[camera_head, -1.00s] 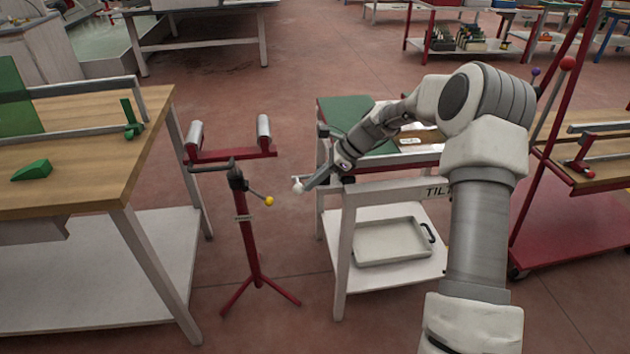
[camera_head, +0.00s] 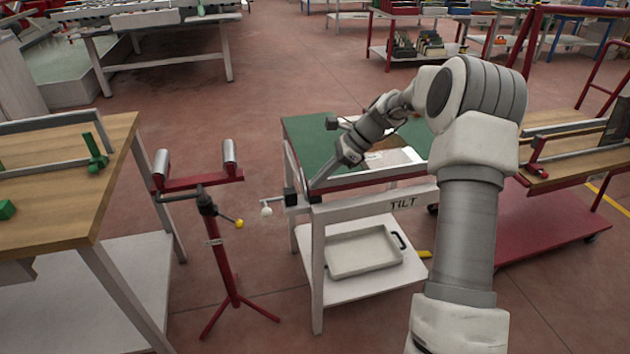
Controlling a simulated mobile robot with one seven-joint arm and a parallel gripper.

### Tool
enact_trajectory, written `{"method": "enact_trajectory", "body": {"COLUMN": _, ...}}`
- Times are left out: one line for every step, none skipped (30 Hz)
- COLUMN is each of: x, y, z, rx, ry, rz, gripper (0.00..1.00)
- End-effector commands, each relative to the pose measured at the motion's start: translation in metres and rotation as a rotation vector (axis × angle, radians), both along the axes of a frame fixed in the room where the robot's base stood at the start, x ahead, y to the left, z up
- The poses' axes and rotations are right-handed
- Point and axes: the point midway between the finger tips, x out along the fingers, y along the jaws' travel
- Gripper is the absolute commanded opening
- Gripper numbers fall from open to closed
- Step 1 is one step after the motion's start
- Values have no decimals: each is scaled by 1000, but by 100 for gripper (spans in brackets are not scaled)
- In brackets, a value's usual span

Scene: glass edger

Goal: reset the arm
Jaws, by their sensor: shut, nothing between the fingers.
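My arm rises from the lower right and bends at the elbow, its forearm reaching left and down over the tilt table. My gripper (camera_head: 318,182) is a thin dark shape pointing down and left, over the near left corner of that table in the picture. It is shut and empty. Whether it touches the table edge I cannot tell. The tilt table (camera_head: 310,140) has a green top, a white frame marked TILT, and a lower shelf. A lever with a white ball (camera_head: 267,211) sticks out from its left side.
A red roller stand (camera_head: 222,255) with a yellow-knobbed handle stands left of the tilt table. A wooden-topped bench (camera_head: 60,225) is at the left, a red cart (camera_head: 545,225) at the right. A grey tray (camera_head: 362,252) lies on the lower shelf. Open floor (camera_head: 270,70) lies behind.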

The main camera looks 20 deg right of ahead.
Motion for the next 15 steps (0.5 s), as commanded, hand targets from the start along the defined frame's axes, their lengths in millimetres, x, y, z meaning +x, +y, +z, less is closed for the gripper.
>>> {"method": "enact_trajectory", "body": {"x": 0, "y": 0, "z": 0, "rx": 0, "ry": 0, "rz": 0, "gripper": 0}}
{"method": "enact_trajectory", "body": {"x": 0, "y": 0, "z": 0, "rx": 0, "ry": 0, "rz": 0, "gripper": 0}}
{"method": "enact_trajectory", "body": {"x": 0, "y": 0, "z": 0, "rx": 0, "ry": 0, "rz": 0, "gripper": 0}}
{"method": "enact_trajectory", "body": {"x": 0, "y": 0, "z": 0, "rx": 0, "ry": 0, "rz": 0, "gripper": 0}}
{"method": "enact_trajectory", "body": {"x": 0, "y": 0, "z": 0, "rx": 0, "ry": 0, "rz": 0, "gripper": 0}}
{"method": "enact_trajectory", "body": {"x": 0, "y": 0, "z": 0, "rx": 0, "ry": 0, "rz": 0, "gripper": 0}}
{"method": "enact_trajectory", "body": {"x": 0, "y": 0, "z": 0, "rx": 0, "ry": 0, "rz": 0, "gripper": 0}}
{"method": "enact_trajectory", "body": {"x": 0, "y": 0, "z": 0, "rx": 0, "ry": 0, "rz": 0, "gripper": 0}}
{"method": "enact_trajectory", "body": {"x": 0, "y": 0, "z": 0, "rx": -1, "ry": 0, "rz": 1, "gripper": 0}}
{"method": "enact_trajectory", "body": {"x": 0, "y": 0, "z": 0, "rx": -2, "ry": -1, "rz": 2, "gripper": 0}}
{"method": "enact_trajectory", "body": {"x": -1, "y": 1, "z": 2, "rx": -6, "ry": -5, "rz": 7, "gripper": 0}}
{"method": "enact_trajectory", "body": {"x": -2, "y": 3, "z": 4, "rx": -15, "ry": -12, "rz": 18, "gripper": 0}}
{"method": "enact_trajectory", "body": {"x": -4, "y": 4, "z": 8, "rx": -25, "ry": -20, "rz": 30, "gripper": 0}}
{"method": "enact_trajectory", "body": {"x": -7, "y": 6, "z": 12, "rx": -39, "ry": -30, "rz": 47, "gripper": 0}}
{"method": "enact_trajectory", "body": {"x": -11, "y": 10, "z": 18, "rx": -62, "ry": -48, "rz": 76, "gripper": 0}}
